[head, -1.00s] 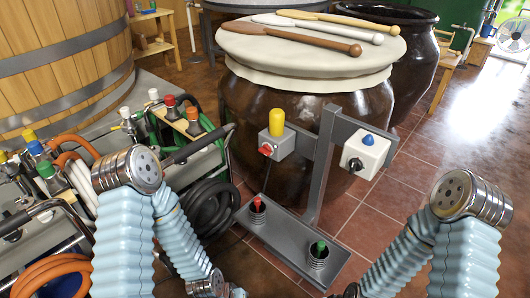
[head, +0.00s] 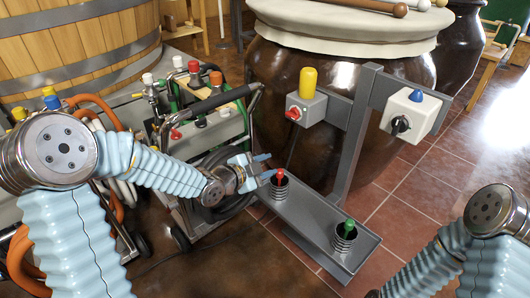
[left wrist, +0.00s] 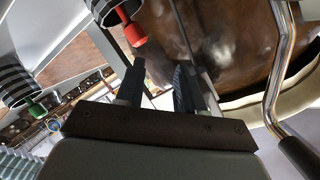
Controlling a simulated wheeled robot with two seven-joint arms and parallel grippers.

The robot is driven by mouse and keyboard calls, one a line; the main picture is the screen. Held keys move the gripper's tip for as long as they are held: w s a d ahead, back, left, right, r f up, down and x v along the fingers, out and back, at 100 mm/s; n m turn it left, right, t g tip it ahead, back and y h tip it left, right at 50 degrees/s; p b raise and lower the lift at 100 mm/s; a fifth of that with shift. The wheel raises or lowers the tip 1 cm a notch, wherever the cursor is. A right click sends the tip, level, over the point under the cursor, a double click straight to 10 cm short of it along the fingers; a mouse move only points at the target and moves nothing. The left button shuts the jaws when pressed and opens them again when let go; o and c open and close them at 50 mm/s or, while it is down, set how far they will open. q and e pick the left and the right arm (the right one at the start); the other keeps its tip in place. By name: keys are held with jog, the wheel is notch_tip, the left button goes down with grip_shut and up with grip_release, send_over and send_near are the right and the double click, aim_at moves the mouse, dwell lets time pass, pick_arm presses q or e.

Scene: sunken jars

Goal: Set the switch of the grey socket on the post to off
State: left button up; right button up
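The grey socket (head: 317,108) is a box on the left of the grey post (head: 352,145), with a yellow cap on top and a red switch knob (head: 293,113) on its front. My left gripper (head: 266,164) is below and left of that knob, apart from it, near the red plug (head: 279,177) in the tray. Its two fingers stand apart with nothing between them in the left wrist view (left wrist: 160,85). The red plug (left wrist: 134,33) shows just beyond the fingers there. My right arm enters at lower right, its gripper out of frame.
A white socket (head: 414,112) with a blue cap and black knob is on the post's right. The grey tray (head: 312,226) holds a green plug (head: 348,227) too. A large brown jar (head: 320,75) stands behind. A trolley with bottles (head: 200,115) stands left.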

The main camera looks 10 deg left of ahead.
aim_at(289, 116)
pick_arm(q)
notch_tip(289, 116, up, 12)
jog(key=m+t+h+b, duration=0.2)
jog(key=m+h+b, duration=0.1)
jog(key=m, duration=0.7)
jog(key=x, duration=0.2)
jog(key=p+x, duration=0.1)
jog(key=x, duration=0.3)
jog(key=shift+w+r, duration=0.3)
jog(key=shift+r, duration=0.05)
jog(key=shift+w+f, duration=0.1)
jog(key=shift+f, duration=0.05)
jog(key=shift+w+d+b, duration=0.3)
jog(key=shift+w+b, duration=0.05)
jog(key=shift+b, duration=0.1)
grip_shut()
pick_arm(e)
notch_tip(289, 116, down, 5)
jog(key=shift+d+r, duration=0.1)
jog(key=shift+d, duration=0.05)
pick_arm(q)
jog(key=shift+s+a, duration=0.1)
pick_arm(e)
jog(key=shift+r, duration=0.1)
